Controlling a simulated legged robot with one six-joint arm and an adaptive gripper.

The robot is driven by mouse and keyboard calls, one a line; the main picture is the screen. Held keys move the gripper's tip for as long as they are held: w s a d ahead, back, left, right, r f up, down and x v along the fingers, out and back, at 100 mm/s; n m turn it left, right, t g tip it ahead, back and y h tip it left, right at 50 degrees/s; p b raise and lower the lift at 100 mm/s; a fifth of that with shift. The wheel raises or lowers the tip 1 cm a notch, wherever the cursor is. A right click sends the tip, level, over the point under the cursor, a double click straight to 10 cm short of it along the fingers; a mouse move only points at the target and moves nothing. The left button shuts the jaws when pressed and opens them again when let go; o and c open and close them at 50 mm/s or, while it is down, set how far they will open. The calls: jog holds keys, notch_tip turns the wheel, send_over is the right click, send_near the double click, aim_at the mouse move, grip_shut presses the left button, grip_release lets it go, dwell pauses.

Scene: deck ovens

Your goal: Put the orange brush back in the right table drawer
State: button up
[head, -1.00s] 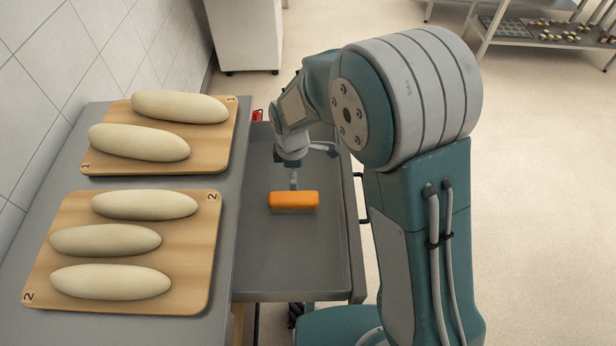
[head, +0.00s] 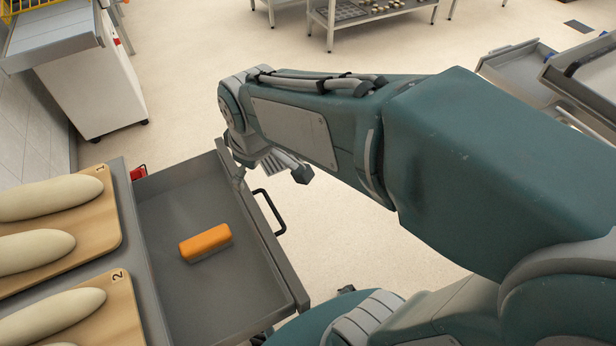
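The orange brush (head: 205,241) lies on the floor of the open grey drawer (head: 180,296), with its orange back up and a paler underside showing. The drawer is pulled out from the table beside the dough boards, and its black handle (head: 270,212) faces right. My gripper (head: 240,178) is small and partly hidden by my wrist, near the drawer's far right rim. It is clear of the brush, with a gap between them. I cannot make out whether its fingers are open or shut.
Wooden boards (head: 118,300) with dough loaves stand on the table left of the drawer. A red item (head: 138,172) is at the drawer's far left corner. A white cabinet (head: 92,88) stands behind. Metal trays (head: 520,62) are at the right; open floor lies between.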

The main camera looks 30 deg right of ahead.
jog(key=s+d+r+m+t, duration=0.1)
jog(key=s+d+r+m, duration=0.1)
jog(key=s, duration=0.3)
jog(key=s+d+r+m+t, duration=0.1)
jog(key=s+d+r+m, duration=0.1)
jog(key=s+d+m, duration=0.2)
jog(key=shift+s+m+h, duration=0.3)
jog(key=shift+s+m, duration=0.35)
jog(key=shift+m, duration=0.05)
jog(key=shift+r, duration=0.1)
